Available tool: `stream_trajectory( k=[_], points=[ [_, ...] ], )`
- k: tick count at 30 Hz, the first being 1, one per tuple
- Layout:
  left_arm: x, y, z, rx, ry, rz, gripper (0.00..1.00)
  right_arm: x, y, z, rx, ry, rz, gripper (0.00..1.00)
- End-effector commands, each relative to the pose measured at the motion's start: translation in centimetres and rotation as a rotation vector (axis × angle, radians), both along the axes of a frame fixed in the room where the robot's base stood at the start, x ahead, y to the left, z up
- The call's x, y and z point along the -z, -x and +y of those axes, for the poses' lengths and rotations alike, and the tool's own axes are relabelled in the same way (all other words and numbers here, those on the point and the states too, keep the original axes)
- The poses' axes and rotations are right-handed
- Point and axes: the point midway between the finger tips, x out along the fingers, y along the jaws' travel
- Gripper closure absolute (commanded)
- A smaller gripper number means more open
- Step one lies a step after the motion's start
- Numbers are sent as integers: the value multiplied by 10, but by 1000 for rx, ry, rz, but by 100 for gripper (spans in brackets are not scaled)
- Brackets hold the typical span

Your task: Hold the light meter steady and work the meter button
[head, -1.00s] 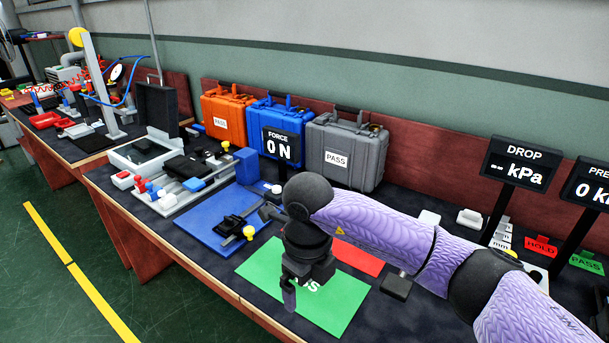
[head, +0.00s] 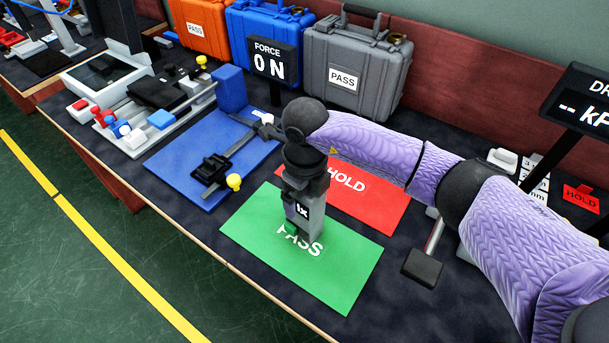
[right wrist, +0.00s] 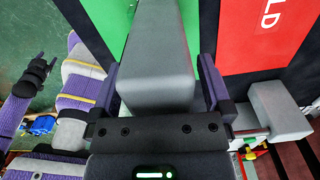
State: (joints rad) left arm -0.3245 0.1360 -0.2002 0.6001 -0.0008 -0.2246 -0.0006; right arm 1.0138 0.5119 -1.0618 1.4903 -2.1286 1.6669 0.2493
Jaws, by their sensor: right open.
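The light meter (head: 315,222) is a grey block marked "lx". It is at the green PASS mat (head: 340,272) in the head view; I cannot tell whether it touches the mat. My right gripper (head: 304,196) is directly over it, pointing down. In the right wrist view the grey body (right wrist: 158,65) lies between the two purple fingers of my right gripper (right wrist: 160,90), which are open around it. I cannot make out the meter button clearly. My left gripper (right wrist: 38,75) shows small and dark at the left of the right wrist view, apart from the meter; its jaws are unclear.
A red HOLD mat (head: 375,205) lies behind the green one. A blue mat (head: 180,160) with a black fixture is left. A dark pad (head: 422,268) is right. Cases and a FORCE display (head: 273,68) stand behind. The table's front edge is close.

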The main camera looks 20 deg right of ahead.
Motion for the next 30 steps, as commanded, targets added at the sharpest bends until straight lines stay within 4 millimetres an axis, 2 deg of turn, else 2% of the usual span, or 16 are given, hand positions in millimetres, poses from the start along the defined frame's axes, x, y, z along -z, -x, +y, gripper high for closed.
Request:
stream_trajectory(
  k=[3, 10, 24, 25, 30],
  points=[
    [3, 0, 1, -2, -2, 0, 41, 9, 0, 0, 0, 0, 0, 0],
    [3, -5, 2, -2, -4, -7, 41, 8, 0, 0, 0, 0, -1, 0],
    [3, -10, 1, 1, -2, -15, 41, 8, 0, 0, 0, 0, -1, 100],
    [3, -9, 1, 1, -2, -15, 41, 8, 0, 0, 0, 0, -1, 37],
    [3, -6, 1, 2, -1, -9, 41, 8, 0, 0, 0, 0, -1, 73]
  ],
)
